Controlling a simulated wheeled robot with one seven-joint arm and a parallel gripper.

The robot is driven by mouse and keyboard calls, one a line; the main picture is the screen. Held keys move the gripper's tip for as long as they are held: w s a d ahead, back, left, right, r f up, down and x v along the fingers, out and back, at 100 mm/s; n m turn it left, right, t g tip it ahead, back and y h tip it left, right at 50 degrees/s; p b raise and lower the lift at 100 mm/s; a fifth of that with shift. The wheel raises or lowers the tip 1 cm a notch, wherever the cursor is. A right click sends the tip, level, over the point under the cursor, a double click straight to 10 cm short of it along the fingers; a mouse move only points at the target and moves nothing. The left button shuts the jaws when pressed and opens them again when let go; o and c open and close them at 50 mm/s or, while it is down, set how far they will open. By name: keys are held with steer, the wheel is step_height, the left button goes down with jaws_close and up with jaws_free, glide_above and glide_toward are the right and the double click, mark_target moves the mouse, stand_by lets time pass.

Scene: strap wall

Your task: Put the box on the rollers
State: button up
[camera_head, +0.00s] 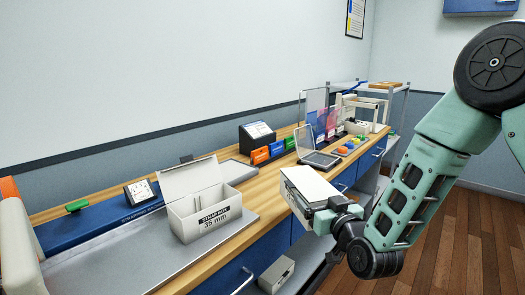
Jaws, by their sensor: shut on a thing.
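My gripper (326,216) is at the right of the middle, shut on a white box (308,186) with a dark lower edge. It holds the box above the front edge of the bench, tilted in the picture. The gripper's jaws and wrist hide part of the box's near right side. Another box, an open white strap box (203,212) marked "STRAP BOX 35 mm", stands on a grey plate on the bench with its lid raised. I cannot make out any rollers in this view.
The wooden bench (265,190) runs along the wall. A tablet-like device (320,159), coloured blocks (276,150) and clear upright panels stand farther back. A small grey box (277,274) sits on the lower shelf. The wooden floor (455,240) at right is clear.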

steer(key=d+f+m+h, duration=0.1)
steer(key=d+f+h, duration=0.15)
steer(key=d, duration=0.35)
steer(key=d+f+m+h+b, duration=0.1)
steer(key=d+f, duration=0.3)
steer(key=d, duration=0.2)
steer(key=d+f+m+h, duration=0.1)
steer(key=d+f+h, duration=0.15)
steer(key=d, duration=0.45)
steer(key=s+d+f+y, duration=0.1)
steer(key=s+f, duration=0.2)
steer(key=f, duration=0.3)
steer(key=s+d+f+y, duration=0.1)
steer(key=s+f, duration=0.2)
steer(key=f, duration=0.3)
steer(key=s+a+f+h, duration=0.1)
steer(key=s+f, duration=0.3)
steer(key=s, duration=0.5)
steer(key=shift+a+t, duration=0.4)
steer(key=shift+a, duration=0.4)
steer(key=shift+f, duration=0.1)
